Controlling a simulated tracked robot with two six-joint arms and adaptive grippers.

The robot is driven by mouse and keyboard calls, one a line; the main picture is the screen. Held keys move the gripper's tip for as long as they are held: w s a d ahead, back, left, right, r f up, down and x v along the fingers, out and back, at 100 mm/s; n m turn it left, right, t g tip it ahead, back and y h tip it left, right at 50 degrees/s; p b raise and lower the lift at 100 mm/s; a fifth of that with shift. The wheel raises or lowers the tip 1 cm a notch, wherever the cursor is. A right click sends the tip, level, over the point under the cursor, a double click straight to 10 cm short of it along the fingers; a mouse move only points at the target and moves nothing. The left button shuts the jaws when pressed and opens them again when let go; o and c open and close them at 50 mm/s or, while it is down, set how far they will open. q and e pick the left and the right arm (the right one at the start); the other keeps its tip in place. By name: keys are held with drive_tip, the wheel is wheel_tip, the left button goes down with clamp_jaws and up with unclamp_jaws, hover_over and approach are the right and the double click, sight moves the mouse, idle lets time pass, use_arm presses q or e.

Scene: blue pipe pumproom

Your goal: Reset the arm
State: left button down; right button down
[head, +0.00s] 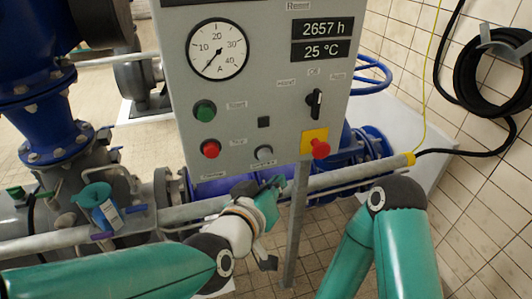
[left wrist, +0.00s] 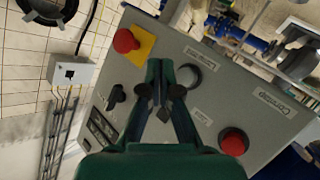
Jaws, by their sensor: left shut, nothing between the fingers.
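My left gripper (head: 277,186) is at the lower edge of the grey control panel (head: 237,110) in the head view. In the left wrist view its fingers (left wrist: 161,75) are closed together, with nothing held, in front of the panel face; I cannot tell whether they touch it. Beside the fingertips is a round dark-rimmed control (left wrist: 188,75). My right arm shows at the lower right of the head view, but its gripper is out of view.
The panel carries a green button (head: 204,110), a red button (head: 210,149), a grey button (head: 264,153), a black selector (head: 315,102) and a red emergency stop (head: 320,149). A grey post (head: 296,220) stands below. Blue pipework (head: 40,120) is at left.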

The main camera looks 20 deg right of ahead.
use_arm(q)
drive_tip(key=shift+w+a, duration=0.1)
drive_tip(key=w+a+f+n+g+y, duration=0.2)
drive_tip(key=w+a+f+y, duration=0.1)
drive_tip(key=a+f, duration=0.8)
drive_tip(key=w+a+f+n+g+y, duration=0.1)
drive_tip(key=w+a+f+n+y, duration=0.15)
drive_tip(key=a+f, duration=0.85)
drive_tip(key=s+a+f+g+y, duration=0.1)
drive_tip(key=s+f, duration=0.2)
drive_tip(key=f, duration=0.4)
drive_tip(key=s+a+f+g, duration=0.1)
drive_tip(key=s+f+g, duration=0.1)
drive_tip(key=f, duration=0.4)
drive_tip(key=s+f+g, duration=0.2)
drive_tip(key=s+f, duration=0.2)
drive_tip(key=s, duration=0.4)
drive_tip(key=s+a+f+g, duration=0.1)
drive_tip(key=s+f+g, duration=0.1)
drive_tip(key=s+f, duration=0.3)
drive_tip(key=s+h, duration=0.1)
drive_tip(key=s, duration=0.2)
drive_tip(key=shift+s+a, duration=0.15)
drive_tip(key=shift+s, duration=0.2)
